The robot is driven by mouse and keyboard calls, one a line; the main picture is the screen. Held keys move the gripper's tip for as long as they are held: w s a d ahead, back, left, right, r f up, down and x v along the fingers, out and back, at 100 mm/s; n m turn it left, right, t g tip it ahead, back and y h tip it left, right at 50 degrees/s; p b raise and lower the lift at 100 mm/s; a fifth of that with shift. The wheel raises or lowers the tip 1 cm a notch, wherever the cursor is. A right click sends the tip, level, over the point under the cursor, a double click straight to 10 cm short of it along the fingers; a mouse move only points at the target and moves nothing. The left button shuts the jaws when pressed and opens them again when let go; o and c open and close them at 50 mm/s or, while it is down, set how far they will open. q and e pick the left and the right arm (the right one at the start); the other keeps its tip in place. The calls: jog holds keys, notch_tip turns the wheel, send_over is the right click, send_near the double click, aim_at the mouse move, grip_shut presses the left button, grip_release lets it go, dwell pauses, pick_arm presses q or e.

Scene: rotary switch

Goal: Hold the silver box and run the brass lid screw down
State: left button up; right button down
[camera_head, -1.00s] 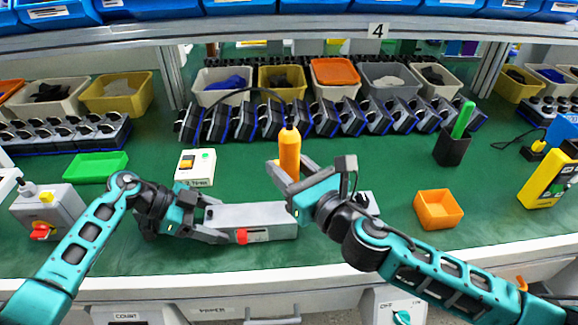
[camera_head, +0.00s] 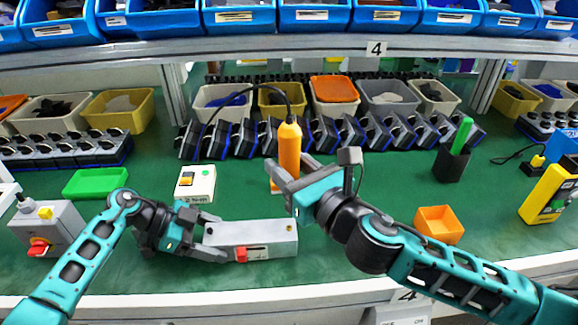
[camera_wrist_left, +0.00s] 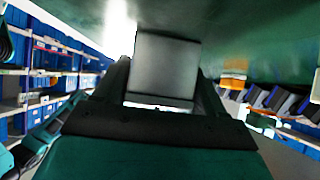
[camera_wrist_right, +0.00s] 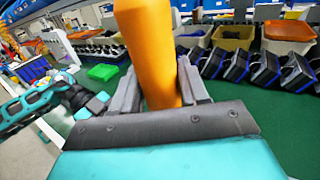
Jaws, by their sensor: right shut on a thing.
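The silver box (camera_head: 275,241) lies on the green bench, with a red switch (camera_head: 241,254) on its front face. A small brass screw (camera_head: 289,228) shows on its top near the right end. My left gripper (camera_head: 209,236) has its fingers on either side of the box's left end. The left wrist view shows the box (camera_wrist_left: 165,68) between them; whether they press on it is unclear. My right gripper (camera_head: 284,178) is shut on an orange corded driver (camera_head: 289,150), upright behind the box. The right wrist view shows the driver (camera_wrist_right: 148,45) between the fingers; its tip is hidden.
A white switch box (camera_head: 195,183) stands behind my left gripper. A grey box with a red knob (camera_head: 46,230) is at the left. An orange bin (camera_head: 438,224) and a black cup (camera_head: 451,163) stand right. A row of black-and-blue devices (camera_head: 375,133) lines the back.

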pick_arm(q)
jog(key=o, duration=0.5)
jog(key=shift+c, duration=0.2)
jog(key=v, duration=1.2)
